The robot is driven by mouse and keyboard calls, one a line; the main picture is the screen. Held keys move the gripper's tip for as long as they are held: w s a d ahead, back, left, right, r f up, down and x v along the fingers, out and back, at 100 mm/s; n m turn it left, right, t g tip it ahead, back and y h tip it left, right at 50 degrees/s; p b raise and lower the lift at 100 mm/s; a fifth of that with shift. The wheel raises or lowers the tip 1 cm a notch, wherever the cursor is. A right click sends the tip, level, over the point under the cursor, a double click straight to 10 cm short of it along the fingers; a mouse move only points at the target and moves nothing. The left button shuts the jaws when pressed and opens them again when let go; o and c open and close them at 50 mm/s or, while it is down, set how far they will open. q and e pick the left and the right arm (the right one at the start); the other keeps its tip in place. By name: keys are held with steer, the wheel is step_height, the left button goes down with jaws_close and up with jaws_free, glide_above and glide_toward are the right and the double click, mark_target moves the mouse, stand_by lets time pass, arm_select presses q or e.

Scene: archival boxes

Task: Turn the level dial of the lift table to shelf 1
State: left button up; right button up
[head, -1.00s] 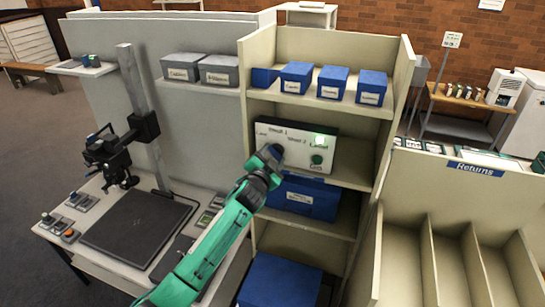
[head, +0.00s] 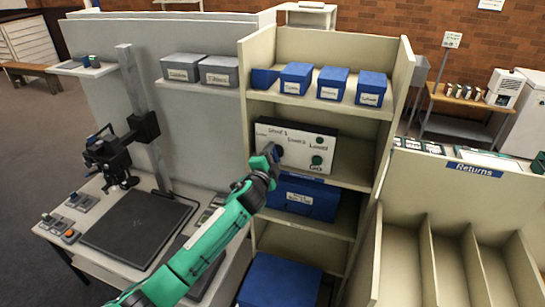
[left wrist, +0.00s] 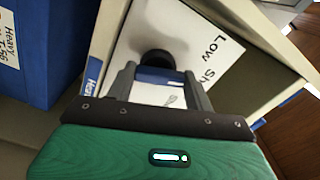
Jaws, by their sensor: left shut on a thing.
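The white control panel (head: 296,143) stands on the middle shelf of the tall cream shelf unit. It has small labels, a round green lamp (head: 320,142), dark now, and a green button (head: 317,161) marked Go. My left gripper (head: 273,153) is at the panel's left part, shut on the level dial. In the left wrist view its fingers (left wrist: 160,88) reach either side of the dial (left wrist: 156,61), whose dark round base shows. The fingers hide much of the dial, and I cannot read its setting. The lettering "Low" and "Sh" shows beside it. My right gripper is not in view.
A large blue box (head: 308,196) sits just below the panel, and small blue boxes (head: 332,83) stand on the shelf above. A camera stand (head: 145,125) is on the table at left. The returns bins (head: 448,245) stand at right.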

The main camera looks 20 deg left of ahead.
arm_select(q)
steer(key=m, duration=0.3)
steer(key=shift+f+m, duration=0.1)
steer(key=shift+m, duration=0.3)
stand_by(0.4)
steer(key=o, duration=1)
steer(key=shift+s, duration=0.2)
